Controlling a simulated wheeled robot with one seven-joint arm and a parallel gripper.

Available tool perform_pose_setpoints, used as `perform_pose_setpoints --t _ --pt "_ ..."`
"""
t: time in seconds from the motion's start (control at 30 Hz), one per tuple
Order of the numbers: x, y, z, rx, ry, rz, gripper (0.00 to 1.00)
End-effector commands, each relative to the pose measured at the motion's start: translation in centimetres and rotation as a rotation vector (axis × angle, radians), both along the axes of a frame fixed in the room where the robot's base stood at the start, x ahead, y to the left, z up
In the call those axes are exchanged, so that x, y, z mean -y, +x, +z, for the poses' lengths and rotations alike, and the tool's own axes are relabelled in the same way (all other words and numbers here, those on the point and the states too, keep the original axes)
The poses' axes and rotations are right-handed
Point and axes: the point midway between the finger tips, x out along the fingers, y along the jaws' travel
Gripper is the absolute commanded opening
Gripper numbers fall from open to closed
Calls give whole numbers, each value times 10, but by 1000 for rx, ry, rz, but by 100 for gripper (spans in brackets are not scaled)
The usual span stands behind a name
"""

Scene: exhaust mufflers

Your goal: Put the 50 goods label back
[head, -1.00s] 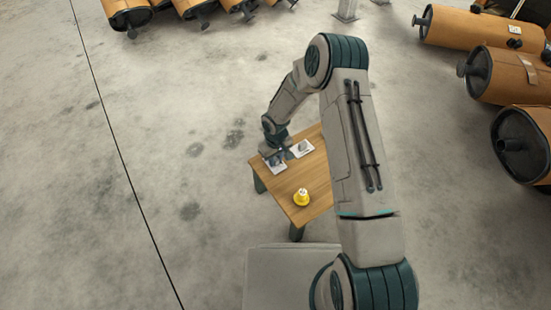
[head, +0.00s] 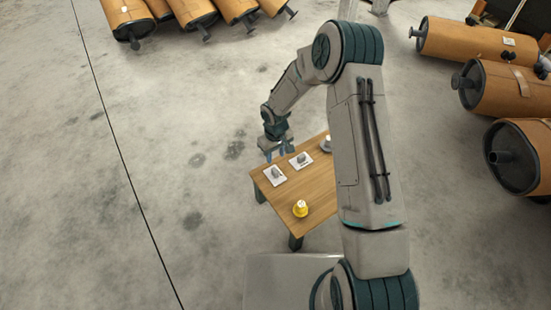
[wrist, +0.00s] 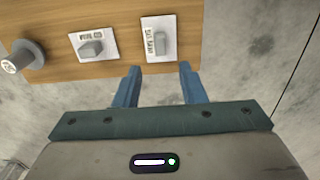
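Two white label cards lie on a small wooden table (head: 318,188). Each has a grey block on it. The nearer-left card (head: 269,182) shows in the wrist view as the right card (wrist: 146,25), with small dark print too blurred to read surely; its block (wrist: 160,46) stands on it. The other card (head: 296,165) is on the left in the wrist view (wrist: 108,38), with its block (wrist: 91,48). My gripper (head: 277,156) is open, its blue fingers (wrist: 158,80) apart and empty, just off the table edge beside the right card of the wrist view.
A yellow object (head: 301,209) stands near the table's front corner. A grey round knob-like piece (wrist: 26,57) stands at the table's far end, partly behind my arm in the head view. Large brown mufflers (head: 524,150) lie right and top left. Floor left of the table is clear.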

Motion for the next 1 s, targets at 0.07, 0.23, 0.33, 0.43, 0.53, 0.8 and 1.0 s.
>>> perform_pose_setpoints --t 0.07,0.23,0.33,0.43,0.53,0.8,1.0 --pt "0 0 10 0 0 1 37" --pt "0 0 14 -1 0 0 37" --pt "2 0 19 2 -3 -3 37" --pt "11 -1 38 11 -17 -18 37" --pt "27 -6 70 25 -40 -50 37" --pt "79 -45 169 56 -94 -180 37" --pt "110 -90 228 74 -102 -288 37"
